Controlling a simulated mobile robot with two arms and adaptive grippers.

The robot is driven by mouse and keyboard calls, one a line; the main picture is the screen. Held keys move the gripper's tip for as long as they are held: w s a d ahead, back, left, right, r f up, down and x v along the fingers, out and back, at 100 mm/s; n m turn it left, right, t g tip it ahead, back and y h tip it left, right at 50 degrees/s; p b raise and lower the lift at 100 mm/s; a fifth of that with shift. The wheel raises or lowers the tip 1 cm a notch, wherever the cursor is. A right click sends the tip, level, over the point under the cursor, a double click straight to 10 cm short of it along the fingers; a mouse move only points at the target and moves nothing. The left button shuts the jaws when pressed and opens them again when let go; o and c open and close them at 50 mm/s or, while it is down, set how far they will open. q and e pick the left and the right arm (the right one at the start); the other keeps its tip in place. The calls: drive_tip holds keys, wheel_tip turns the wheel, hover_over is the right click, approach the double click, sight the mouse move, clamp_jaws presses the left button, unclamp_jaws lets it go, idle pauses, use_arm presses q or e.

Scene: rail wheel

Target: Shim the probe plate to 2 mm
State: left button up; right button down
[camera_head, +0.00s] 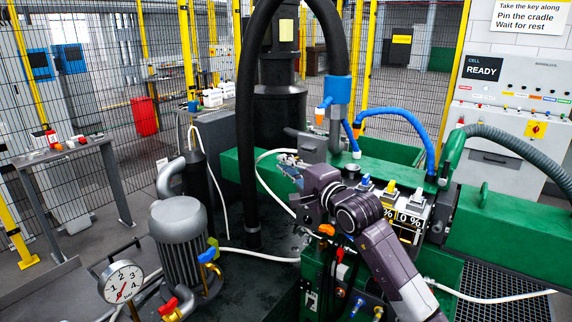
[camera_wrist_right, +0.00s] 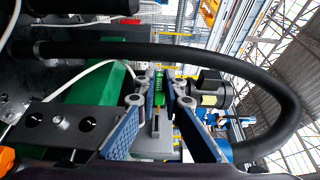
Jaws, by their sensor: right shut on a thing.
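My right arm reaches in from the lower right in the head view. Its gripper (camera_head: 285,160) is at the grey block beside the green machine housing (camera_head: 235,165). In the right wrist view the two blue-padded fingers of this gripper (camera_wrist_right: 160,101) close in on a small green piece (camera_wrist_right: 159,85) with dark marks, which shows between the tips. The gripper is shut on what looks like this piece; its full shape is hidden. I cannot make out the probe plate or a shim for certain. My left gripper is in neither view.
A thick black hose (camera_head: 245,120) arches just left of the gripper, and a white cable (camera_head: 265,157) passes close by. A grey motor (camera_head: 180,225) and a dial gauge (camera_head: 121,282) stand at the lower left. Blue hoses (camera_head: 400,112) run behind the arm.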

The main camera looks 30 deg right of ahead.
sight(297, 158)
drive_tip(key=shift+w+d+f+b, duration=0.1)
drive_tip(key=shift+w+d+b, duration=0.25)
drive_tip(key=shift+d+b, duration=0.45)
drive_tip(key=shift+w+d+f+b, duration=0.1)
drive_tip(key=shift+w+d+b, duration=0.2)
drive_tip(key=shift+d+b, duration=0.5)
drive_tip(key=shift+w+d+r, duration=0.15)
drive_tip(key=shift+w+d, duration=0.1)
drive_tip(key=shift+d, duration=0.45)
drive_tip(key=shift+b, duration=0.65)
drive_tip(key=shift+b, duration=0.3)
drive_tip(key=shift+b, duration=0.3)
